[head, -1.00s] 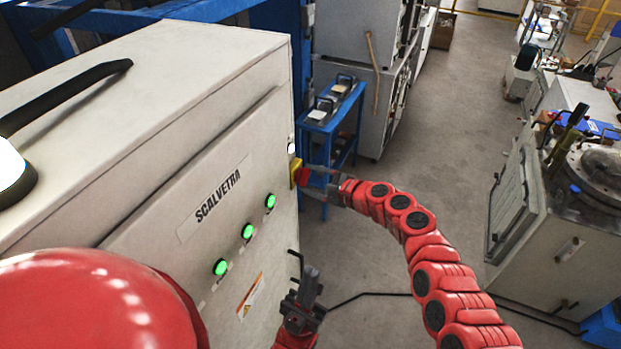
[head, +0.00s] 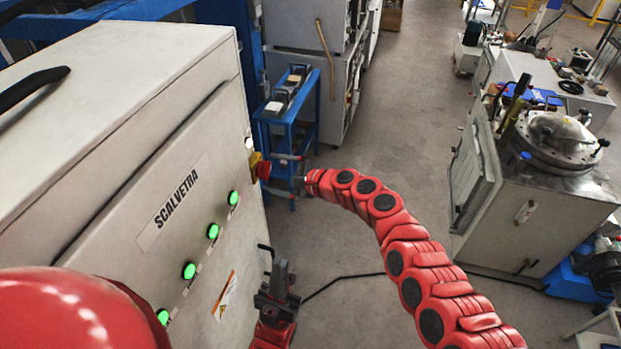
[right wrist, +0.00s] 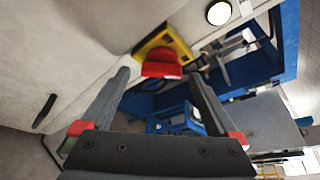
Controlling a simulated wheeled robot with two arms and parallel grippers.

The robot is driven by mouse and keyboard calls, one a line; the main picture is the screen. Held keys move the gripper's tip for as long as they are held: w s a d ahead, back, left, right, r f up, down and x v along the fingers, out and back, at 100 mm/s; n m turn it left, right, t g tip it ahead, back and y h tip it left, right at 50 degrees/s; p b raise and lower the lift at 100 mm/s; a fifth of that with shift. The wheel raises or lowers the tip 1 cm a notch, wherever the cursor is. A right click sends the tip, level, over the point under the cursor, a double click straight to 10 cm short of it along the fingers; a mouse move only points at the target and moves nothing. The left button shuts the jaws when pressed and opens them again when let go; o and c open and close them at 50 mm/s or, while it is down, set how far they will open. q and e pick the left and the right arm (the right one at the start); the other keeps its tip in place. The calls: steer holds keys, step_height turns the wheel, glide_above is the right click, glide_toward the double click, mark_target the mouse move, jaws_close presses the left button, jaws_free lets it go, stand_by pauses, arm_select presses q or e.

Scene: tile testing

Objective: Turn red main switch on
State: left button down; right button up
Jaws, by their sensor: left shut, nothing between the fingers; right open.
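The red main switch (head: 264,170) is a red knob on a yellow plate, on the right edge of the grey SCALVETRA cabinet (head: 110,120). It also shows in the right wrist view (right wrist: 162,64) on its yellow plate (right wrist: 168,38). My right gripper (head: 284,173) is open at the switch. In the right wrist view its fingertips (right wrist: 158,75) lie either side of the knob's near end, with a gap visible; whether they touch it I cannot tell. My left gripper (head: 276,275) is shut and empty, lower down by the cabinet's black handle (head: 266,248).
Several lit green lamps (head: 213,231) run down the cabinet front. A white lamp (right wrist: 219,13) sits beside the switch. A blue trolley (head: 290,115) stands behind the switch. A machine with a round metal lid (head: 560,140) stands at right. The floor between is clear except for a black cable.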

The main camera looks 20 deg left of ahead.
steer(key=p+v, duration=1.2)
steer(key=v, duration=0.4)
steer(key=shift+d+p, duration=0.15)
steer(key=shift+p, duration=0.2)
steer(key=shift+r, duration=0.1)
